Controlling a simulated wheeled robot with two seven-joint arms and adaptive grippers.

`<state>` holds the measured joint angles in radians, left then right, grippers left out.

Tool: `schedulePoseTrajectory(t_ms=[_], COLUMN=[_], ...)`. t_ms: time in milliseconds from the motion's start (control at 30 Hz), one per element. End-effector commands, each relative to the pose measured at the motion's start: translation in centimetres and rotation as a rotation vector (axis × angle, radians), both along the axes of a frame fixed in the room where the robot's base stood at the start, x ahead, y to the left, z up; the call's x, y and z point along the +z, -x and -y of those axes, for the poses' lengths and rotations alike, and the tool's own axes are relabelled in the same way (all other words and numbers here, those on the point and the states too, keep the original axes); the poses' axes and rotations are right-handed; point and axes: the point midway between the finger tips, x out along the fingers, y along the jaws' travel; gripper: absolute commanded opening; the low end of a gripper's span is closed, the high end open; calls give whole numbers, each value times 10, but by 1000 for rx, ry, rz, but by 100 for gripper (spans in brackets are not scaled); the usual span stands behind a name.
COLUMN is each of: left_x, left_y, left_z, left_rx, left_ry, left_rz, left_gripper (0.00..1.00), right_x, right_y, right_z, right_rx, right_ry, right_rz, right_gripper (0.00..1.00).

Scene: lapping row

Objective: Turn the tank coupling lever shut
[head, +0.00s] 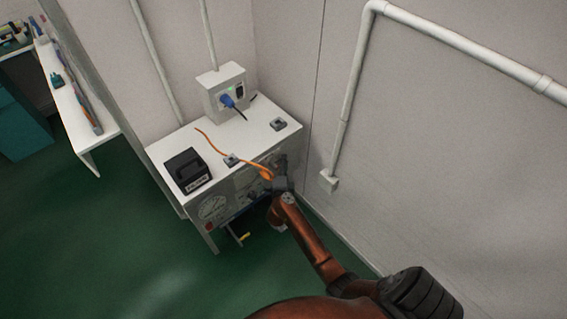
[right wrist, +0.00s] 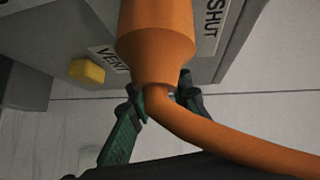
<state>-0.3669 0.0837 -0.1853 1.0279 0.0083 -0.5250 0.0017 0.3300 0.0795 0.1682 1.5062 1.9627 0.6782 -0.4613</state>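The white bench unit (head: 158,151) in the head view has a front panel with a round gauge (head: 212,207). My right gripper (head: 278,183) is at the right part of this panel, small and dark. In the right wrist view its green fingers (right wrist: 163,88) stand apart on either side of the neck of a large orange connector (right wrist: 155,35). An orange hose runs from it to the lower right. The connector hides what lies between the fingertips, so I cannot tell what they touch. Labels read VENT (right wrist: 108,61) and SHUT (right wrist: 211,18). I cannot make out the lever. My left gripper is out of view.
A yellow knob (right wrist: 87,72) sticks out beside VENT. On the unit's top are a black box (head: 187,170) and an orange cable (head: 216,146). A wall box (head: 222,90) holds a blue plug (head: 227,101). The wall is close at right; green floor (head: 120,235) is open at left.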

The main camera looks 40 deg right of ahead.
Motion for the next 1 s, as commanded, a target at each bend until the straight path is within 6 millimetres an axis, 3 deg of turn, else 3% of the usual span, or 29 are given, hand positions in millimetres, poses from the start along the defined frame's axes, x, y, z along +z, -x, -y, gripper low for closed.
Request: schedulePoseTrajectory(t_ms=[300,567,1000], left_x=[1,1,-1], left_y=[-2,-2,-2], left_z=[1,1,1], left_rx=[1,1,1], left_ry=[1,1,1], left_rz=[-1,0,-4], left_gripper=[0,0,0], right_x=[0,0,0], right_y=[-1,-1,-1], right_z=[2,2,1], right_rx=[0,0,0], right_ry=[1,1,19], right_rz=[1,0,0], right_gripper=[18,0,0])
